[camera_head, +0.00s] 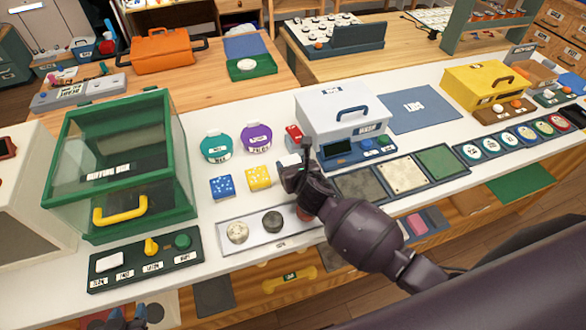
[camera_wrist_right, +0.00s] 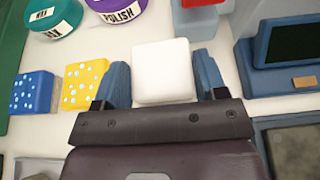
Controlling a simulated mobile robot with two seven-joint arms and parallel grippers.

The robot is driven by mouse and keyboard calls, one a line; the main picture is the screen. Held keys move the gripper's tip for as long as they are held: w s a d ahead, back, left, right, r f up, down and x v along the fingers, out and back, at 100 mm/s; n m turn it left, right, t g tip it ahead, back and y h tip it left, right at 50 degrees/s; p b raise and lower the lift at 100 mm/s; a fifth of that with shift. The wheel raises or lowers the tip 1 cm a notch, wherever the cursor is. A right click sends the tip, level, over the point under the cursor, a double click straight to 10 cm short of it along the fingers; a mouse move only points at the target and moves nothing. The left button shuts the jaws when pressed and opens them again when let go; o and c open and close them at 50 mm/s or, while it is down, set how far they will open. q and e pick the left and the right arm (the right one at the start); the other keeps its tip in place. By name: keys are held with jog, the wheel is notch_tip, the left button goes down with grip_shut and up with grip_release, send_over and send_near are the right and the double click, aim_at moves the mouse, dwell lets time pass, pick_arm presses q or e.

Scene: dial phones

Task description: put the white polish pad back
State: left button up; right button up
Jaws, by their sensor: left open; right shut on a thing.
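The white polish pad (camera_wrist_right: 163,70) is a plain rounded block between the fingers of my right gripper (camera_wrist_right: 163,84). In the head view the pad (camera_head: 289,161) shows partly behind my right gripper (camera_head: 295,178), to the right of the yellow dotted pad (camera_head: 259,177) and the blue dotted pad (camera_head: 221,187). I cannot tell whether it touches the counter. The teal tin (camera_head: 215,147) and the purple polish tin (camera_head: 256,138) stand behind the dotted pads. My left gripper (camera_head: 128,318) shows only its tips at the bottom left, open.
A red block (camera_head: 293,133) and a white case (camera_head: 342,107) with a blue base are close behind the right gripper. A tray (camera_head: 254,233) with round pieces lies in front. A green glass-sided buffing box (camera_head: 120,165) stands left. Square mats (camera_head: 402,175) lie right.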

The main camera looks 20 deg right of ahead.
jog(key=shift+f, duration=0.45)
jog(key=shift+f, duration=0.15)
jog(key=o, duration=1)
jog(key=shift+s+r, duration=0.2)
jog(key=shift+r, duration=0.05)
jog(key=p+v, duration=0.1)
jog(key=v, duration=1)
jog(key=shift+s, duration=0.3)
